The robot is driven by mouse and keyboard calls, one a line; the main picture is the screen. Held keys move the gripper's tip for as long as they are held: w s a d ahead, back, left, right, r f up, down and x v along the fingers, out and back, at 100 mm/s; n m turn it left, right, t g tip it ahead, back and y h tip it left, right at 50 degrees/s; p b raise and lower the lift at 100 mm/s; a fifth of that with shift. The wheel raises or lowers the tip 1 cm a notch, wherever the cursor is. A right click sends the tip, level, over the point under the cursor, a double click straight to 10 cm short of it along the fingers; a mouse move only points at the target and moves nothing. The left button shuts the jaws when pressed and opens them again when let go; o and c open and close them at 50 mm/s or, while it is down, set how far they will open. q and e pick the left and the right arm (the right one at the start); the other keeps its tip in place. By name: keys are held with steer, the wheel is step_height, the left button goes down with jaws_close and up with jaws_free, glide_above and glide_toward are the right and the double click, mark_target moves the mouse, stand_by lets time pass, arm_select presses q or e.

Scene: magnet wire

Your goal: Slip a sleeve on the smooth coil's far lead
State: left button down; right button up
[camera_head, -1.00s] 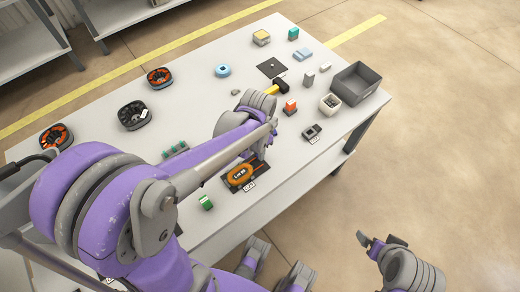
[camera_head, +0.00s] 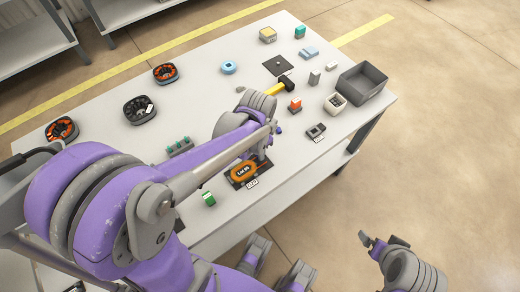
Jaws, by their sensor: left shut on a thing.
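An orange oval coil-like piece (camera_head: 243,172) with a dark label sits on a dark plate near the table's front edge. I cannot make out its leads. A grey block with several green pegs (camera_head: 179,147), perhaps sleeves, stands to its left. My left gripper (camera_head: 264,153) points down just beyond and to the right of the orange piece. My forearm and wrist hide most of its fingers. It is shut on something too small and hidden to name. My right gripper (camera_head: 382,240) is open and empty, off the table at the lower right.
Round black trays (camera_head: 139,110) are at left. A green block (camera_head: 208,198) is near the front edge.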

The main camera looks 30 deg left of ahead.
arm_select(q)
steer(key=shift+s+a, duration=0.15)
steer(key=shift+s, duration=0.1)
stand_by(0.3)
steer(key=c, duration=0.8)
jaws_free()
steer(key=shift+o, duration=0.2)
steer(key=shift+r+p, duration=2.05)
steer(key=shift+r, duration=0.5)
